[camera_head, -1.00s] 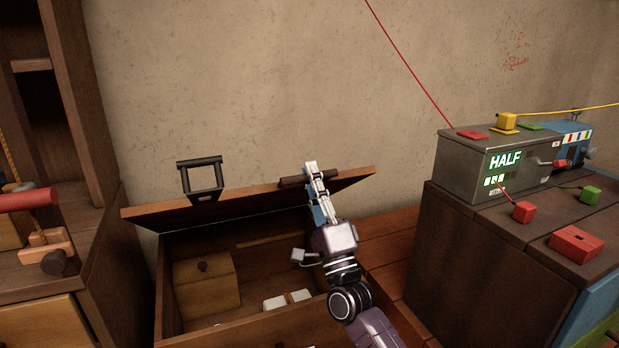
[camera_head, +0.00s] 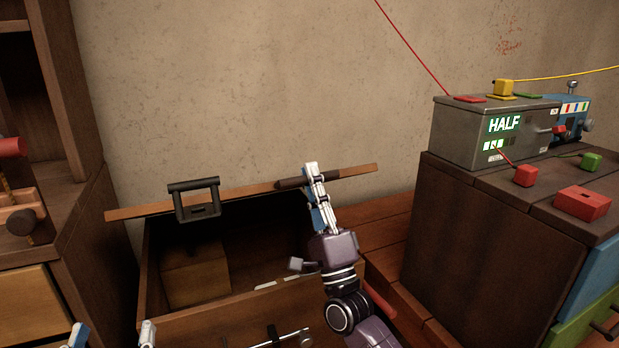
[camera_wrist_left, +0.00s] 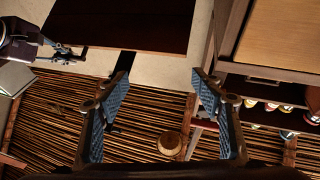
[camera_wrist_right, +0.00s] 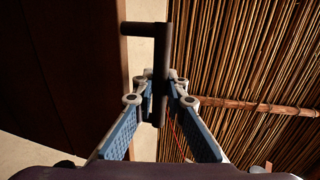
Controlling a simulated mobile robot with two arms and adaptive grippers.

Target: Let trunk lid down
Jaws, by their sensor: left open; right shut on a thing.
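The wooden trunk (camera_head: 215,328) stands open against the wall. Its lid (camera_head: 245,194) is raised and appears almost edge-on in the head view, with the interior visible below it. A dark handle (camera_head: 195,199) sits at the lid's left part, clear of both grippers. My right gripper (camera_head: 313,183) is shut on the lid's right handle (camera_head: 287,183); the right wrist view shows its fingers around this dark handle (camera_wrist_right: 161,55). My left gripper (camera_head: 112,335) is open and empty at the bottom left. In the left wrist view, the lid panel (camera_wrist_left: 125,22) lies beyond its fingers.
A wooden box (camera_head: 195,276) sits inside the trunk. A shelf cabinet (camera_head: 75,180) stands close on the left. A dark chest (camera_head: 475,230) on the right carries a grey box marked HALF (camera_head: 485,135) and coloured blocks. A red cord runs up the wall.

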